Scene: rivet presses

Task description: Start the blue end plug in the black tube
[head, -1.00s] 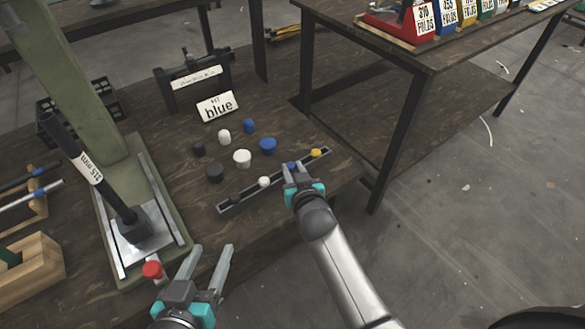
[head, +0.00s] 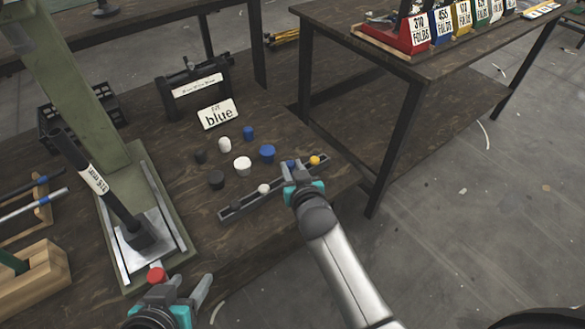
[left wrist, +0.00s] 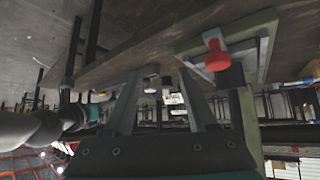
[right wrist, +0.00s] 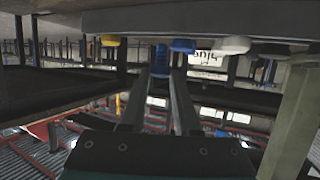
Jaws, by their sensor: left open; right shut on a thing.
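My right gripper (head: 296,168) is shut at the slotted rail (head: 228,212). In the right wrist view a blue plug (right wrist: 158,60) sits between its fingertips. I cannot tell whether the plug is clear of the rail. Another blue piece (right wrist: 183,46) shows close by. My left gripper (head: 183,283) is open and empty at the table's front edge, close to a red knob (head: 156,275). The knob also shows ahead of it in the left wrist view (left wrist: 216,58). A black shaft with a white label (head: 92,175) slants over the green press; I cannot tell if it is the black tube.
Yellow (head: 315,160) and white (head: 264,188) plugs stand along the rail. Loose caps, including a blue one (head: 267,152), lie behind it near the "blue" card (head: 218,113). The green press (head: 85,100), a wooden block (head: 35,268) and thin rods (head: 30,208) occupy the left.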

